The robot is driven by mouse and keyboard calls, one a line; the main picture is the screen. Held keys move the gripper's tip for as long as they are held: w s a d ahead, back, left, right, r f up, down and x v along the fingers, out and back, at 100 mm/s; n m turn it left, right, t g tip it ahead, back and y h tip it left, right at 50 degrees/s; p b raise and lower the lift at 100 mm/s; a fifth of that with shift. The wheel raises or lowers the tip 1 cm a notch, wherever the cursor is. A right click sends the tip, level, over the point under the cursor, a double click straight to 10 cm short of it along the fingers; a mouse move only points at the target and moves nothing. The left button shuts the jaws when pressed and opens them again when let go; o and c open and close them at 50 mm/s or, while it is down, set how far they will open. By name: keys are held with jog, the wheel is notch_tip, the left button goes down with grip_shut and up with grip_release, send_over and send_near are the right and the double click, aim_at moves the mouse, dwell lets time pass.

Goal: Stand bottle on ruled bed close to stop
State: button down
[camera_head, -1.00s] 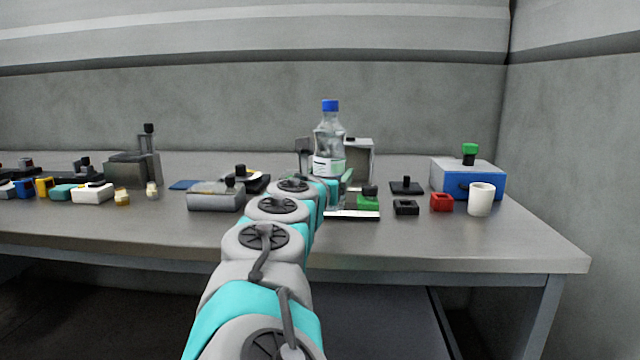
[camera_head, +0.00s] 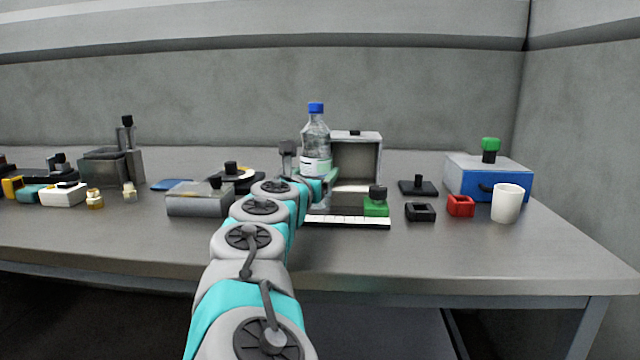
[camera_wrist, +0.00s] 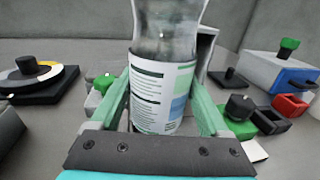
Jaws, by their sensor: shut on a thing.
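A clear bottle with a blue cap (camera_head: 316,135) and a printed label stands upright in my gripper (camera_head: 320,188). In the wrist view the green fingers lie on both sides of the bottle's label (camera_wrist: 163,98); the bottle's base is hidden. The ruled bed (camera_head: 350,222), a pale strip with dark marks, lies on the bench in front of the bottle and to its right. A green block with a black knob (camera_head: 376,207), apparently the stop, sits at the bed's right end, right of the bottle. I cannot tell whether the bottle's base touches anything.
An open-fronted grey box (camera_head: 357,160) stands behind the bottle. To the right are a black plate with a post (camera_head: 418,187), small black (camera_head: 420,212) and red (camera_head: 460,206) blocks, a white cup (camera_head: 507,204) and a blue box (camera_head: 490,177). A grey block (camera_head: 197,199) is left of my arm.

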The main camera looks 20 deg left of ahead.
jog(key=shift+f+b, duration=0.3)
jog(key=shift+f, duration=0.4)
jog(key=shift+r, duration=0.15)
grip_release()
